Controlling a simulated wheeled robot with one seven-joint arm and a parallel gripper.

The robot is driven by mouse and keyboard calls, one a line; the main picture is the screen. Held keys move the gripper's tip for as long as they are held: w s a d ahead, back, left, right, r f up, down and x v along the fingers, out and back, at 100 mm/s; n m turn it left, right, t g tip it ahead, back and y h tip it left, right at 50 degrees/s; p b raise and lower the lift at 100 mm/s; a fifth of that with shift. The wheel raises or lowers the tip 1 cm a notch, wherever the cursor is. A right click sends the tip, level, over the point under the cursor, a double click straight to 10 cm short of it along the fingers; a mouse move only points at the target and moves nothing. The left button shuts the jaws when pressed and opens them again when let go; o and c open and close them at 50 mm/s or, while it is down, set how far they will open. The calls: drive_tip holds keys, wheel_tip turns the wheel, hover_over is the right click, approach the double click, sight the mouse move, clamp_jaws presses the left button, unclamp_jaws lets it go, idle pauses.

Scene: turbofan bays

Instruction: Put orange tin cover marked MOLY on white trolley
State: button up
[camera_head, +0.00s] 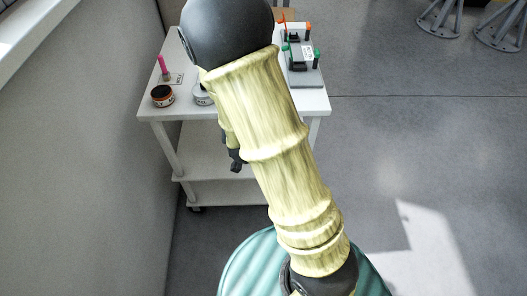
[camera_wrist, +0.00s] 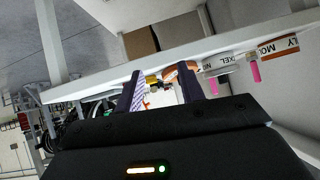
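The white trolley (camera_head: 150,113) stands ahead, its top partly hidden by my arm. A squat tin with an orange band and dark top (camera_head: 162,96) stands on its left front. In the wrist view, which is upside down, a tin lettered MOLY (camera_wrist: 280,48) shows at the right. A second tin (camera_head: 203,94), lettered like NICKEL (camera_wrist: 224,63), stands beside it. My gripper (camera_head: 236,160) is in front of the trolley, below its top. In the wrist view its fingers (camera_wrist: 158,88) are apart. An orange rounded thing (camera_wrist: 176,71) shows between them, too small to identify as the cover.
A pink upright piece (camera_head: 162,66) stands behind the tins. A grey holder (camera_head: 304,77) with green and orange-capped parts is on the trolley's right. A wall (camera_head: 70,150) runs close along the left. The floor (camera_head: 425,130) to the right is clear; metal stands are farther back.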

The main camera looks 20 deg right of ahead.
drive_tip(key=s+r+n+g+y, duration=0.1)
drive_tip(key=s+r+n+g, duration=0.1)
drive_tip(key=s+g, duration=0.2)
drive_tip(key=s+d+r+n+g+y, duration=0.1)
drive_tip(key=s+r+g, duration=0.2)
drive_tip(key=s, duration=0.8)
drive_tip(key=shift+s+r+n+g, duration=0.15)
drive_tip(key=shift+r+n+g, duration=0.2)
drive_tip(key=shift+n+g, duration=0.05)
drive_tip(key=shift+c, duration=0.3)
